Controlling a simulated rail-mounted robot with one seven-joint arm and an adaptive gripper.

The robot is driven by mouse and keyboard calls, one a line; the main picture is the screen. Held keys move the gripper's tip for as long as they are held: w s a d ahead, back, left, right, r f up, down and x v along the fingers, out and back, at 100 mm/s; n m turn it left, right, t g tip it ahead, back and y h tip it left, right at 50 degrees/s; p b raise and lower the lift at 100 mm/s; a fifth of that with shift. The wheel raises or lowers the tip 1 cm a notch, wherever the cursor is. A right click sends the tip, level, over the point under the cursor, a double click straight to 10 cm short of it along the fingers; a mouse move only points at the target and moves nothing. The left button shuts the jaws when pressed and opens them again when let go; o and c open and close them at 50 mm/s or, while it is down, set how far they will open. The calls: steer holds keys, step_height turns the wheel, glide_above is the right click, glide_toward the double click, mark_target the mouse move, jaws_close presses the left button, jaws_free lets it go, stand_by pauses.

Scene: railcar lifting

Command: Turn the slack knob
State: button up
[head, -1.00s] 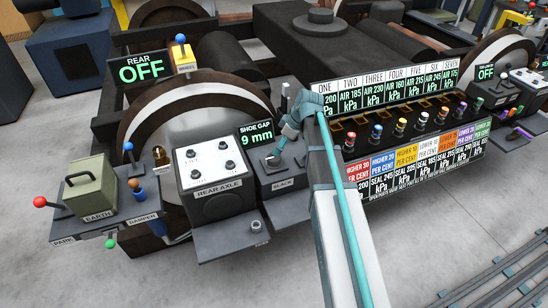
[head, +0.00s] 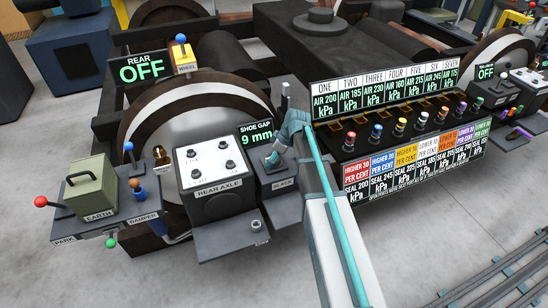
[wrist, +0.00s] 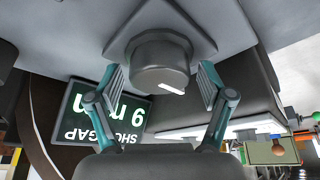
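The slack knob (wrist: 160,62) is a round dark grey knob with a white pointer line, on a grey panel in the upper middle of the wrist view. My gripper (wrist: 161,82) is open, with one teal finger on each side of the knob. Gaps show between the fingers and the knob. In the head view my gripper (head: 271,162) is over the dark box (head: 281,207), whose label seems to read SLACK; the knob is hardly visible there. The display (head: 256,134) above the box reads SHOE GAP 9 mm.
The REAR AXLE box (head: 217,190) stands just left of the slack box. The long panel (head: 400,170) with several coloured knobs lies to the right. Further left are the EARTH box (head: 90,186) and DAMPER lever. The REAR OFF display (head: 142,68) stands behind.

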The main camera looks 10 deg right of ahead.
steer(key=c, duration=0.9)
steer(key=shift+c, duration=0.2)
steer(key=shift+m, duration=0.3)
steer(key=m+t+h, duration=0.1)
steer(key=m, duration=0.2)
steer(key=m+h, duration=0.1)
steer(key=m, duration=0.1)
steer(key=m+h+p, duration=0.1)
steer(key=m, duration=0.2)
steer(key=shift+r+t, duration=0.1)
steer(key=shift+t, duration=0.3)
steer(key=m+h, duration=0.1)
steer(key=m, duration=0.3)
steer(key=shift+h, duration=0.3)
steer(key=m+h, duration=0.1)
steer(key=m, duration=0.4)
steer(key=shift+g+h, duration=0.4)
